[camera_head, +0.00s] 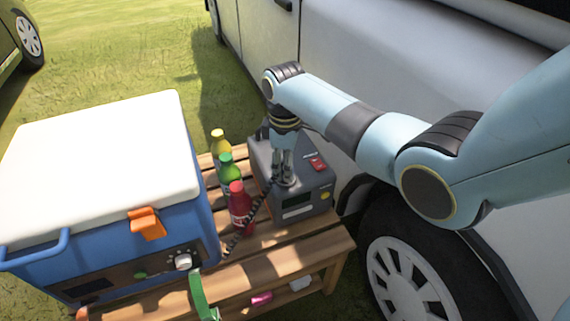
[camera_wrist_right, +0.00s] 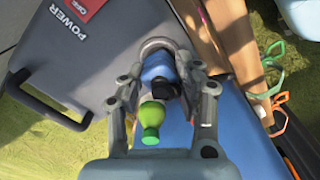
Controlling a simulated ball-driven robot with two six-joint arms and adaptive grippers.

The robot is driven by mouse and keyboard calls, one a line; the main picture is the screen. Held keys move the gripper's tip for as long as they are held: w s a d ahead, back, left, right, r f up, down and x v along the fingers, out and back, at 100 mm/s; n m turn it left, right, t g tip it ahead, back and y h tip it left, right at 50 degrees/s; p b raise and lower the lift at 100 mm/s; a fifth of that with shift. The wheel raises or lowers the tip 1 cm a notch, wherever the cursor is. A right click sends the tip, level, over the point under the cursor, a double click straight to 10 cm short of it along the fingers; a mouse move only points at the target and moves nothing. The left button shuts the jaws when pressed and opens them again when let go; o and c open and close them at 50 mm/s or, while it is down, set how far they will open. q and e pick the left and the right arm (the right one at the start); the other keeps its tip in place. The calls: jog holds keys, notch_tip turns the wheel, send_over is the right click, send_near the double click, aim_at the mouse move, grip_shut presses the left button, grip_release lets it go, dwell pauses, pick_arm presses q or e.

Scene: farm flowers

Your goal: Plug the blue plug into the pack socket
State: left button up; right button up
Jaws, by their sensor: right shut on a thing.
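The power pack (camera_head: 262,158), a dark grey box, stands at the right end of the wooden bench. In the wrist view its top (camera_wrist_right: 75,75) shows the word POWER and a red switch marked OFF. My right gripper (camera_head: 284,181) points down at the top of the pack. It is shut on the blue plug (camera_wrist_right: 157,66), which shows between the fingers (camera_wrist_right: 163,84). A round grey ring (camera_wrist_right: 166,43), seemingly the pack socket, borders the plug; I cannot tell whether the plug is seated. A dark coiled cable (camera_head: 246,222) runs from near the gripper towards the cooler. My left gripper is not in view.
The blue cooler (camera_head: 30,275) with a white lid fills the left. Yellow (camera_head: 219,145), green (camera_head: 226,168) and red (camera_head: 238,205) bottles stand between cooler and pack. A white vehicle (camera_head: 345,50) is close behind and right. The bench's front slats (camera_head: 290,250) are mostly clear.

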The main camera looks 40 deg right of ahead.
jog(key=shift+p, duration=0.5)
dwell(0.7)
jog(key=shift+f+b, duration=0.35)
jog(key=shift+f, duration=0.2)
dwell(0.3)
jog(key=o, duration=1.2)
jog(key=shift+c, duration=0.2)
notch_tip(320, 180, up, 12)
